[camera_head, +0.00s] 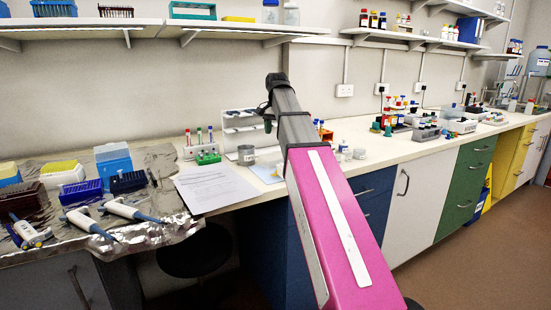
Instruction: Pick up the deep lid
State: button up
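I cannot tell for sure which thing is the deep lid. A tall blue box (113,158) with a lighter, translucent-looking upper part stands at the back of the foil-covered bench on the left; that upper part may be a lid. My pink and grey arm reaches up through the middle of the view, well to the right of this box. Small dark parts at its far end, perhaps my gripper (267,122), show in front of the wall. They are too small to show whether the fingers are open or hold anything.
Yellow-topped box (62,174), dark blue rack (80,192), and pipettes (92,223) crowd the foil (160,237). Papers (213,187), a tube rack (207,157) and a grey cup (246,154) lie rightward. A stool (195,250) stands below. Shelves (120,28) overhang the bench.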

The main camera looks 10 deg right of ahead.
aim_at(276, 152)
notch_tip(276, 152, down, 8)
jog(key=shift+w+a+f, duration=0.1)
jog(key=c, duration=1)
